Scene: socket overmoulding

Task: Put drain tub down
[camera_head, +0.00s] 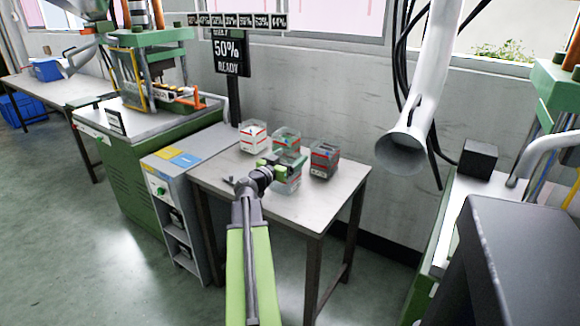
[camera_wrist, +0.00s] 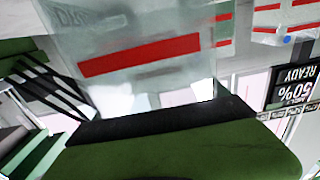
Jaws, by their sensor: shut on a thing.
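A clear drain tub with a red band (camera_wrist: 140,55) fills the upper middle of the wrist view, with part of a printed label at its top left. My gripper (camera_head: 275,164) is over the small table in the head view, shut on this tub (camera_head: 288,180). The green and black parts of my gripper (camera_wrist: 170,140) lie across the bottom of the wrist view. In the head view my gripper partly covers the tub, and I cannot tell if its base touches the tabletop (camera_head: 305,206).
A whitish tub (camera_head: 254,137), another clear tub (camera_head: 287,138) and a dark-filled tub (camera_head: 324,160) stand close by on the table. A sign reading 50% READY (camera_head: 230,52) stands behind. A wide duct mouth (camera_head: 402,150) hangs at right. The table's front is mostly clear.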

